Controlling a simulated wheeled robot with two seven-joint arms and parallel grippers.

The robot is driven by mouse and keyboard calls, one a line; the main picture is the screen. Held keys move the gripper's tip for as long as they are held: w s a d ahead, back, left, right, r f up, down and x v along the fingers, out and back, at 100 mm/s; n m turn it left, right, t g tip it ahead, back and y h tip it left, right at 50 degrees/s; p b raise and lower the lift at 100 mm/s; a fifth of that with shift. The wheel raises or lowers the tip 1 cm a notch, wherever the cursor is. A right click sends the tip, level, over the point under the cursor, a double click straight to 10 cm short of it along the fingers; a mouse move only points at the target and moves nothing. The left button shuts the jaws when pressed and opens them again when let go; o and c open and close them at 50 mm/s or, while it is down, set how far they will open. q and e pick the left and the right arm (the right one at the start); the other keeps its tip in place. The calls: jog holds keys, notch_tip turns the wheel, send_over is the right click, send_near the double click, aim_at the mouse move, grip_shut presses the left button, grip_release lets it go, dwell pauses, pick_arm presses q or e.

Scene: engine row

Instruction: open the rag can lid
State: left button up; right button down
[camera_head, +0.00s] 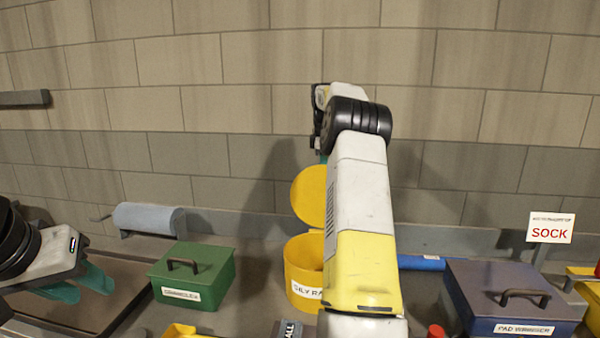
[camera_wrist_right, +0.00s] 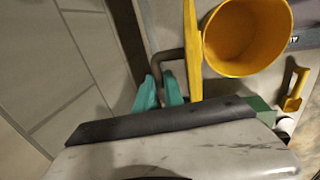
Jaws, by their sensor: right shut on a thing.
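The yellow rag can (camera_head: 300,268), labelled "OILY RA…", stands behind my right arm, which hides its right side. Its round yellow lid (camera_head: 309,195) stands raised at the back of the can, and the can's mouth is uncovered. In the right wrist view the lid (camera_wrist_right: 193,50) is edge-on beside the open can (camera_wrist_right: 245,38). My right gripper (camera_wrist_right: 160,90) has its teal fingers closed on the dark lid handle (camera_wrist_right: 166,58). My left gripper (camera_head: 80,285) is at the far left, its teal fingers apart and empty, away from the can.
A green box (camera_head: 205,275) stands left of the can, with a blue-grey roll (camera_head: 148,218) behind it. A tiled wall (camera_head: 230,60) closes off the back.

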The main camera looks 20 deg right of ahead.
jog(key=shift+w+d+f, duration=0.15)
jog(key=shift+w+d, duration=0.45)
jog(key=shift+w, duration=0.2)
jog(key=c, duration=1.5)
grip_release()
jog(key=shift+o, duration=0.2)
jog(key=r, duration=0.4)
jog(key=s+r, duration=0.1)
jog(key=r, duration=0.2)
jog(key=shift+s+a+r, duration=0.1)
jog(key=shift+a, duration=0.3)
jog(key=shift+r, duration=0.2)
